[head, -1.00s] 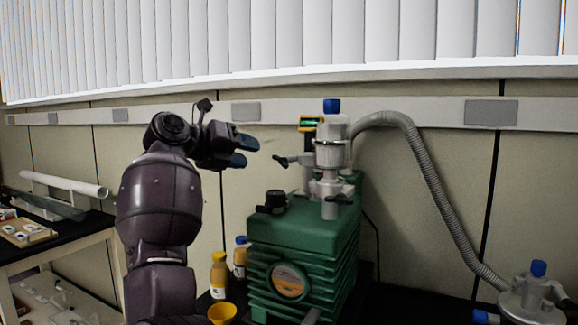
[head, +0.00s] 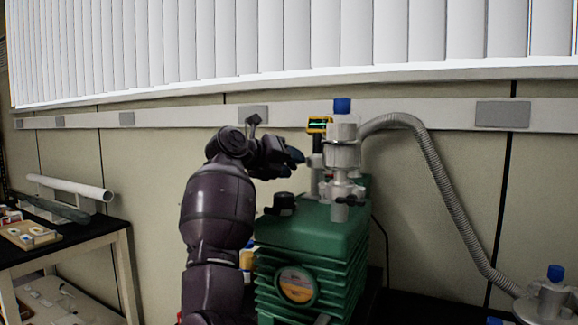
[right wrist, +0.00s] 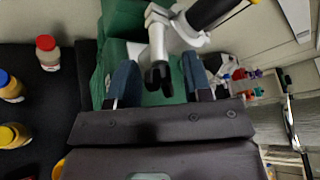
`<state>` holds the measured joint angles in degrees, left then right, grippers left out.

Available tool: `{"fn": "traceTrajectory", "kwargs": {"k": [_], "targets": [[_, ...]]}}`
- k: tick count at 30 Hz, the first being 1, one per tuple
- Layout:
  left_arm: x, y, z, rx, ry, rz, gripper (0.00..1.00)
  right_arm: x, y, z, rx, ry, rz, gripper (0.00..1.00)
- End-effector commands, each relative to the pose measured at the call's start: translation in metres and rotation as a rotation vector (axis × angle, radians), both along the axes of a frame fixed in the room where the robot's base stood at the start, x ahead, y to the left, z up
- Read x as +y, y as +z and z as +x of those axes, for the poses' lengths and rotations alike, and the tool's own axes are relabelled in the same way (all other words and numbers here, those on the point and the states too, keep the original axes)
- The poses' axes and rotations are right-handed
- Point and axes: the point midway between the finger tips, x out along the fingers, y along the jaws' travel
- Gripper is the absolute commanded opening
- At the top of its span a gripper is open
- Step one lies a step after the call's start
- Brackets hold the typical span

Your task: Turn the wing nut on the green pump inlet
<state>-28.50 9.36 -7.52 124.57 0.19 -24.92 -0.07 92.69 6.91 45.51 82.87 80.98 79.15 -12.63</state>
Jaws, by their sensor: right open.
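The green pump (head: 310,240) stands on the dark bench, with a grey metal inlet fitting (head: 343,155) on top. A black wing nut (right wrist: 158,76) on a grey pipe shows between the fingers, with a gap on both sides. Another black wing handle (head: 349,201) is lower on the fitting in the head view. My left gripper is not in view.
A grey corrugated hose (head: 445,180) runs from the fitting down to the right. A yellow device (head: 319,125) sits behind the fitting. Bottles, including a red-capped one (right wrist: 47,52), stand beside the pump. A side table (head: 60,255) is at the left.

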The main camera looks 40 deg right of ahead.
Motion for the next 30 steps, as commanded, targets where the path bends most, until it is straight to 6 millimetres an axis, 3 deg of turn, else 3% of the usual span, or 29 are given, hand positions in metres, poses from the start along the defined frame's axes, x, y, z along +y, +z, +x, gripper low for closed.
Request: {"fn": "traceTrajectory", "kwargs": {"k": [9,18,30], "targets": [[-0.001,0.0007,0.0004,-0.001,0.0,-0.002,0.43,-0.0024,-0.0002,-0.0004,-0.001,0.0,0.0,0.46],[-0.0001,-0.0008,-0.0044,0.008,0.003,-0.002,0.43,-0.0022,-0.0004,-0.0003,-0.001,0.0,0.001,0.01],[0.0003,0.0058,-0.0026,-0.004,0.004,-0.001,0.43,-0.0017,0.002,-0.001,-0.075,0.003,0.019,0.0]]}}
